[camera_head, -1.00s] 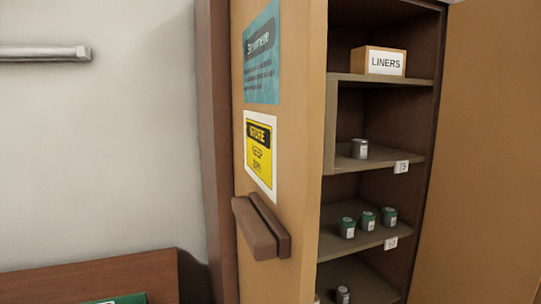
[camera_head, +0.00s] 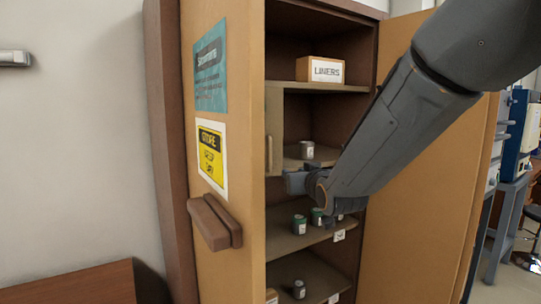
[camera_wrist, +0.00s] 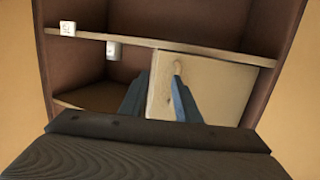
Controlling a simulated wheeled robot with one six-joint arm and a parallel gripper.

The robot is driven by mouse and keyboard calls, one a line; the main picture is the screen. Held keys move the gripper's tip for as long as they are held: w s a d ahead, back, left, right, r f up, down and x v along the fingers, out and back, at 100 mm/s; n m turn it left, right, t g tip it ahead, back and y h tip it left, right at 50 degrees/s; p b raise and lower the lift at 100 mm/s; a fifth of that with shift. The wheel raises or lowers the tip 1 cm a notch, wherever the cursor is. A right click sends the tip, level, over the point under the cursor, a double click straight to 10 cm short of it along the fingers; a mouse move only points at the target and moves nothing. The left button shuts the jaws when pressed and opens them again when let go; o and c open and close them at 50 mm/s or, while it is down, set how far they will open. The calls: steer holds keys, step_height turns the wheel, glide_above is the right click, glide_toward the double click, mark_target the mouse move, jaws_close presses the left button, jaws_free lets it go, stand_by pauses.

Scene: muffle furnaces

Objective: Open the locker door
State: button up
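The locker door is a small pale panel with a short upright handle, inside the open wooden cabinet. It shows at a steep angle in the head view (camera_head: 274,112) and face-on in the wrist view (camera_wrist: 220,88), which is upside down. The door looks shut over its compartment. Its pale handle (camera_wrist: 178,68) is by the tip of the right-hand finger in the wrist view; I cannot tell whether they touch. My gripper (camera_wrist: 158,80) is open, its two fingers apart with nothing held between them. In the head view my gripper (camera_head: 293,182) reaches in front of the shelves.
The cabinet's left door (camera_head: 212,105) and right door (camera_head: 415,175) stand open. A LINERS box (camera_head: 320,70) sits on an upper shelf. A grey can (camera_head: 307,150) stands beside the locker. Several small jars (camera_head: 299,224) are on the shelf below, partly behind my arm.

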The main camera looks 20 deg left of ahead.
steer(key=y, duration=0.2)
glide_toward(270, 154)
steer(key=shift+n+t, duration=0.3)
steer(key=shift+n, duration=0.1)
steer(key=shift+p+x, duration=1.55)
steer(key=shift+x, duration=2.85)
steer(key=shift+f, duration=0.15)
jaws_close()
